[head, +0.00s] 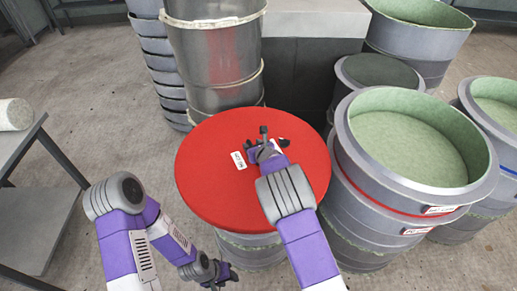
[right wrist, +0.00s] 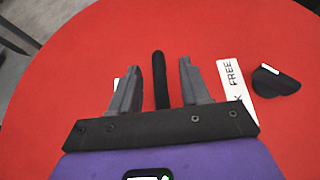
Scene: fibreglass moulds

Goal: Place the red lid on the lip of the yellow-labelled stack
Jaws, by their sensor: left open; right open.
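The red lid (head: 212,188) is a large flat disc resting on a grey drum stack (head: 252,250) in the middle of the head view. It fills the right wrist view (right wrist: 70,75). My right gripper (head: 263,149) is over the lid, open, with a dark upright bar (right wrist: 160,80) between its fingers in the right wrist view, apparently the lid's handle. My left gripper (head: 224,274) is open, low beside the stack, left of it and below the lid. I see no yellow label; the label of the stack under the lid is hidden.
Right of the lid, an open green-lined drum stack (head: 408,138) with a red band and white labels stands close by. Another stack (head: 500,110) with a blue band is at the right edge. Metal drums (head: 212,60) stand behind. A grey table (head: 30,215) is at left, with bare floor between.

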